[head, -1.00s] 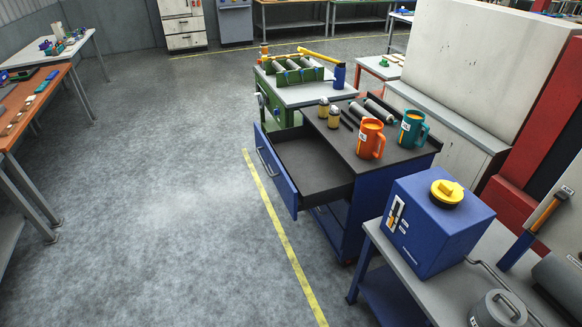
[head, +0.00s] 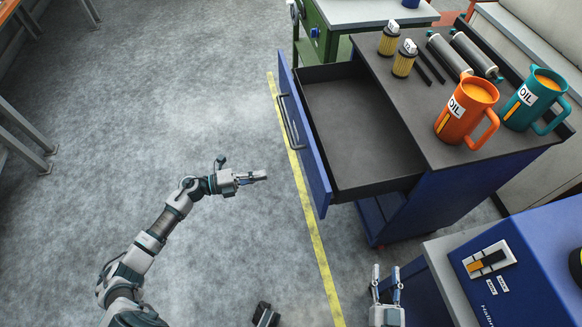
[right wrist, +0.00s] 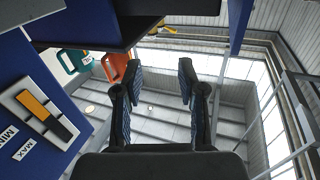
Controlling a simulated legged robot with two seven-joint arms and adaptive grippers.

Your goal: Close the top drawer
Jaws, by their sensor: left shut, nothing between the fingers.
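The top drawer (head: 350,125) is pulled out to the left of the blue cabinet (head: 440,200) and looks empty. Its blue front panel (head: 312,165) carries a dark handle (head: 287,122). My left gripper (head: 262,176) is shut and empty, left of the front panel and apart from it in the picture. My right gripper (head: 386,272) is low in the head view, in front of the cabinet and beside the blue box. In the right wrist view it (right wrist: 160,72) is open, with nothing between the fingers.
A blue box (head: 530,265) sits on a grey table (head: 445,262) at lower right. The floor left of the drawer is clear.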

